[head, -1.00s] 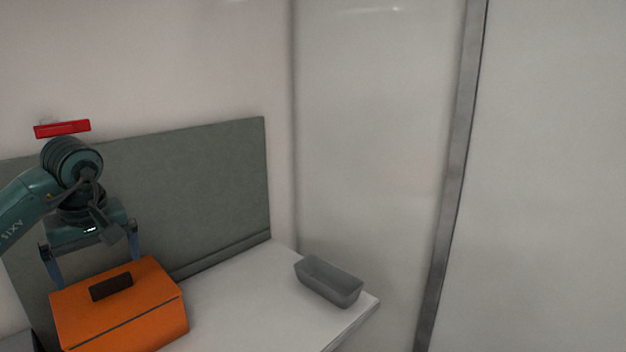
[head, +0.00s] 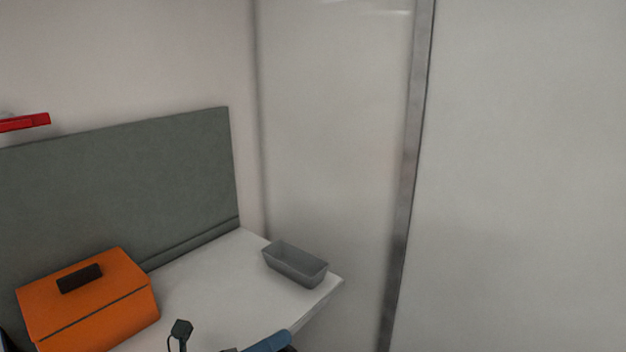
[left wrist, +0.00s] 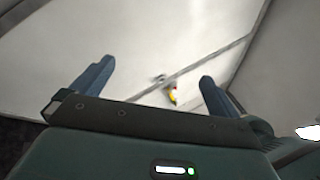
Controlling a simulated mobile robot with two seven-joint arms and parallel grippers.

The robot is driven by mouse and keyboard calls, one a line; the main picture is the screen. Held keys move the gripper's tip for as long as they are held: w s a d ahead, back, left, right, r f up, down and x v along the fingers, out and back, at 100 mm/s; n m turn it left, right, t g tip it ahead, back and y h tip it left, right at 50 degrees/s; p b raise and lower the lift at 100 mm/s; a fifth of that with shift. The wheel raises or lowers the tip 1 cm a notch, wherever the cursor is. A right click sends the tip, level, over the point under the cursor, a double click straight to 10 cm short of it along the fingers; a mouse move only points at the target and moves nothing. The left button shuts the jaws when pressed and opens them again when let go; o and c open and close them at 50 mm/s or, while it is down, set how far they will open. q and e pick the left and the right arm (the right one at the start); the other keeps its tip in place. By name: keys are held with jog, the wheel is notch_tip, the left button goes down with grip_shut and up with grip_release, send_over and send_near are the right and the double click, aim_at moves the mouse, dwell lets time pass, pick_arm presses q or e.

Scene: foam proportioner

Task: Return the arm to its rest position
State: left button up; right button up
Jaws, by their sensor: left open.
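My left gripper (left wrist: 152,92) is open in the left wrist view, with its two blue fingers apart and nothing between them close by. In the head view only a part of it shows, a blue finger (head: 268,342) at the bottom edge, in front of the white table. The orange box (head: 88,305) with a dark handle (head: 80,278) stands on the table at the left, closed, and the gripper is apart from it. My right gripper is not in view.
A grey open tray (head: 295,264) sits near the right end of the white table (head: 215,292). A grey-green panel (head: 120,190) stands behind. A red object (head: 25,122) shows at the far left. A small yellow item (left wrist: 172,96) is blurred in the left wrist view.

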pick_arm(q)
jog(key=s+a+f+n+y, duration=0.2)
jog(key=s+f+n+y, duration=0.2)
jog(key=f+n, duration=0.4)
jog(key=s+a+f+n+y, duration=0.3)
jog(key=f+n+y, duration=0.3)
jog(key=n, duration=0.9)
jog(key=s+a+f+n+t+y, duration=0.1)
jog(key=s+a+f+n+y, duration=0.2)
jog(key=f+n, duration=0.7)
jog(key=s+n+y, duration=0.2)
jog(key=s, duration=0.1)
